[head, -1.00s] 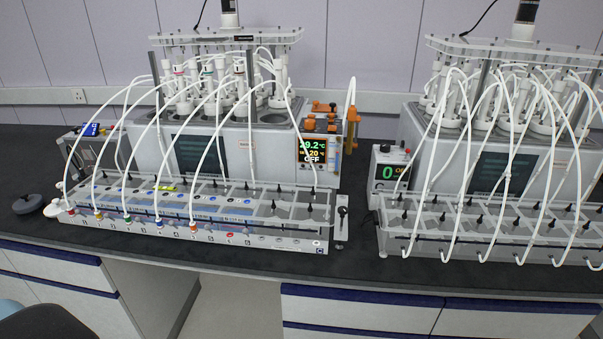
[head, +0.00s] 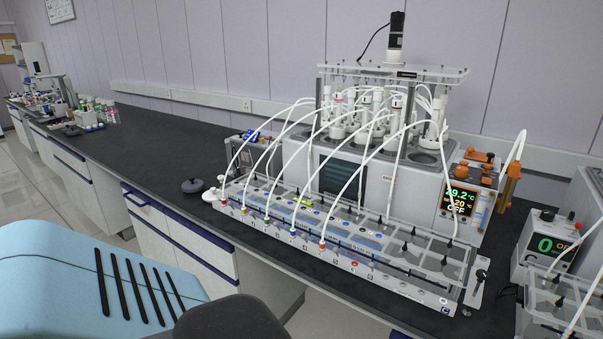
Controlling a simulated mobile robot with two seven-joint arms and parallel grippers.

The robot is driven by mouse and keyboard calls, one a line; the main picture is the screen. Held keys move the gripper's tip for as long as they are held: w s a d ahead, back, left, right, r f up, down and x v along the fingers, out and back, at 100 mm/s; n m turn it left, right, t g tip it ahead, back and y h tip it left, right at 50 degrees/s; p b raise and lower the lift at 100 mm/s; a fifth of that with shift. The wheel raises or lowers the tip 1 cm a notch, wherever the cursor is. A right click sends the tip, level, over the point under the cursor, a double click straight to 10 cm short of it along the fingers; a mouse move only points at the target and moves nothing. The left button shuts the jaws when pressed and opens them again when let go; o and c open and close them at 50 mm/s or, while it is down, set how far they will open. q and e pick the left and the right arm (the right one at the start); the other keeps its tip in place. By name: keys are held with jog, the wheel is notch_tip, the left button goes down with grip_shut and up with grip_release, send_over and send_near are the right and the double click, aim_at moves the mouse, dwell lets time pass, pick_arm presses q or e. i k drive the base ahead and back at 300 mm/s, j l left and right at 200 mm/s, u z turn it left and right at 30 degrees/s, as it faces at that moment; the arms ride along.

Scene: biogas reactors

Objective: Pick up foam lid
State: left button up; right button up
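A dark grey round lid-like piece (head: 193,186) with a small raised top lies on the black bench, left of the near reactor's tube rack. I cannot tell for sure that it is the foam lid. A white round piece (head: 211,194) sits just right of it, at the rack's left end. Neither of my grippers is in view.
The near reactor (head: 385,185) with white tubes stands behind the clear rack (head: 340,245). A control box (head: 545,243) stands at right. The black bench (head: 150,150) is largely clear left of the grey piece.

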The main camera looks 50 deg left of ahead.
aim_at(193, 186)
jog(key=u, duration=2.45)
